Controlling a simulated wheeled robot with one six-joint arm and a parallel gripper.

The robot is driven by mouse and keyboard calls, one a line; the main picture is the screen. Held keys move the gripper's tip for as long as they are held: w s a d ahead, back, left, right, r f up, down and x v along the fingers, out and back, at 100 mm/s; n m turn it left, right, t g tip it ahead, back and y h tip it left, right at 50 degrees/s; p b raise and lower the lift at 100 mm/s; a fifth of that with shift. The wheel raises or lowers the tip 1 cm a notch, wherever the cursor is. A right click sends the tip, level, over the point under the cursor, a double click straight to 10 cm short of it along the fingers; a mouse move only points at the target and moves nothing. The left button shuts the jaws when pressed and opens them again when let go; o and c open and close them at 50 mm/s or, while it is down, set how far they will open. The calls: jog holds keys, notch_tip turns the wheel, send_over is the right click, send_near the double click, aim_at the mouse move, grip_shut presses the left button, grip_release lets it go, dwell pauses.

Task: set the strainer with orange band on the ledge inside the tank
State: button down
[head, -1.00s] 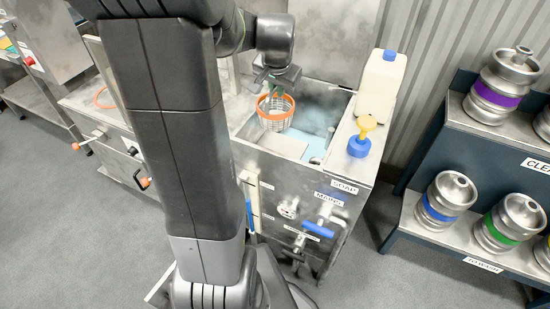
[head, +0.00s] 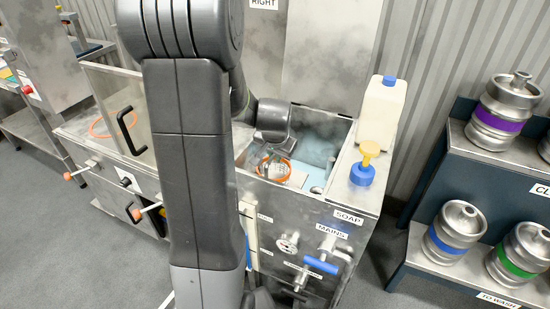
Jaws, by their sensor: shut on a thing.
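The strainer with the orange band (head: 286,173) is at the left part of the open tank (head: 341,130), low at the opening. Its orange rim shows, but most of its basket is hidden by the tank's front wall and my wrist. My gripper (head: 267,163) is shut on the strainer from the left side and above, and its fingers are partly hidden. A pale ledge (head: 297,178) shows inside the tank just right of the strainer, with bluish liquid (head: 312,150) beyond it. I cannot tell whether the strainer touches the ledge.
A white jug (head: 382,110) and a blue bottle with a yellow top (head: 363,170) stand on the tank's right rim. Valves with a blue handle (head: 321,264) are on the front. Kegs (head: 450,230) stand on a rack at right. An orange ring (head: 108,122) lies behind the left panel.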

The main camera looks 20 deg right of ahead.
jog(key=shift+f, duration=0.45)
jog(key=shift+f, duration=0.25)
jog(key=c, duration=1.5)
grip_release()
jog(key=shift+r, duration=0.1)
jog(key=shift+s+r, duration=0.1)
jog(key=shift+r, duration=0.5)
jog(key=p+v, duration=0.1)
jog(key=v, duration=1)
jog(key=shift+a, duration=0.1)
